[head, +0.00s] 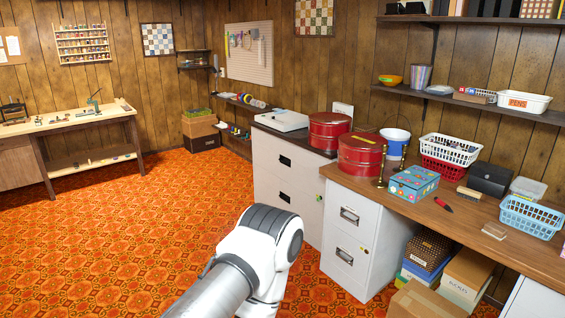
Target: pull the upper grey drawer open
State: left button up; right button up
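Two pale grey-white drawer cabinets stand along the right wall, and no drawer visibly stands open. The nearer cabinet (390,250) has an upper drawer (335,220) with a metal cup handle (349,215) and a lower drawer with a similar handle (344,255). The farther cabinet (285,178) has an upper drawer with a dark handle (285,161) and a lower one with a dark handle (284,196). I cannot tell from colour which one is the grey drawer. One of my arms rises from the bottom middle, in front of the cabinets. Neither gripper shows.
A wooden worktop (460,209) rests over the nearer cabinet, with red tins (361,154), a flowered box (414,183) and baskets (531,216). Cardboard boxes (428,302) stand on the floor right of that cabinet. The orange patterned carpet (150,235) is clear to the left.

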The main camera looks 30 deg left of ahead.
aim_at(298, 168)
jog(key=i+j, duration=0.4)
jog(key=i+j+z, duration=0.1)
jog(key=i+j, duration=0.3)
jog(key=j, duration=0.15)
jog(key=i+j, duration=0.35)
jog(key=j, duration=0.15)
jog(key=i+j, duration=0.25)
jog(key=i+j+z, duration=0.1)
jog(key=j, duration=0.4)
jog(key=i+j, duration=0.35)
jog(key=i+j+z, duration=0.1)
jog(key=j, duration=0.3)
jog(key=i+j+z, duration=0.1)
jog(key=i+j, duration=0.2)
jog(key=j, duration=0.15)
jog(key=i+j, duration=0.2)
jog(key=j, duration=0.2)
jog(key=i+j+z, duration=0.1)
jog(key=j, duration=0.35)
jog(key=i+j, duration=0.3)
jog(key=j+z, duration=0.05)
jog(key=j, duration=0.05)
